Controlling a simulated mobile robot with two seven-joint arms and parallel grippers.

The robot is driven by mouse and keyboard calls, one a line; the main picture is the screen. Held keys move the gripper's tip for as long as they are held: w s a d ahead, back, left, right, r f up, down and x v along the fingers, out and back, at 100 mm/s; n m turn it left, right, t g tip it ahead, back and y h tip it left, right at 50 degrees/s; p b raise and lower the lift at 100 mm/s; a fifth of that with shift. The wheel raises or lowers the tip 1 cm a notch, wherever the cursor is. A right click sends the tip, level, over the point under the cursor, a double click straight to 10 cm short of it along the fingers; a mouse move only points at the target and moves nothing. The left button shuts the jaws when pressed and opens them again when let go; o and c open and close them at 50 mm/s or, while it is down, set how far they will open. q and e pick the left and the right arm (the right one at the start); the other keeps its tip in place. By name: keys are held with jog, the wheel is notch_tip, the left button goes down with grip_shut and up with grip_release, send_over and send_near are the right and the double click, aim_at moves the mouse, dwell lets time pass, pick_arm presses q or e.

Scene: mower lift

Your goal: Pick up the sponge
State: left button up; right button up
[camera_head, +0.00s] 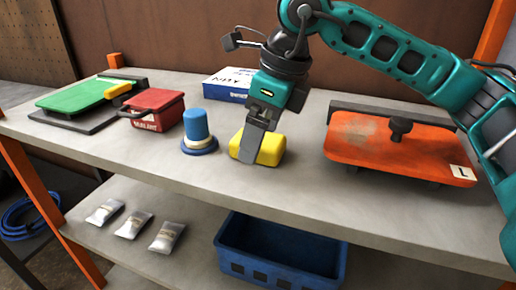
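A yellow sponge-like block (270,150) sits on the upper bench top, near the middle. My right gripper (252,148) reaches down to it from above, its arm coming in from the right. One finger covers part of the block's near left face. The other finger is hidden, so I cannot tell whether the gripper is open around the block or shut on it. The block appears to rest on the bench. My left gripper is not in view.
A blue-topped round tool (196,130) stands close to the block's left. A red case (155,110) and a green panel (75,97) lie farther left. A blue-white box (228,82) is behind, an orange panel (385,145) right. Silver pouches (134,225) and a blue crate (282,268) are below.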

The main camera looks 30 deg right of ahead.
jog(key=shift+f, duration=0.35)
jog(key=shift+c, duration=0.2)
jog(key=c, duration=1.1)
jog(key=shift+r, duration=0.1)
notch_tip(320, 180, up, 20)
jog(key=p, duration=0.4)
jog(key=shift+p, duration=0.3)
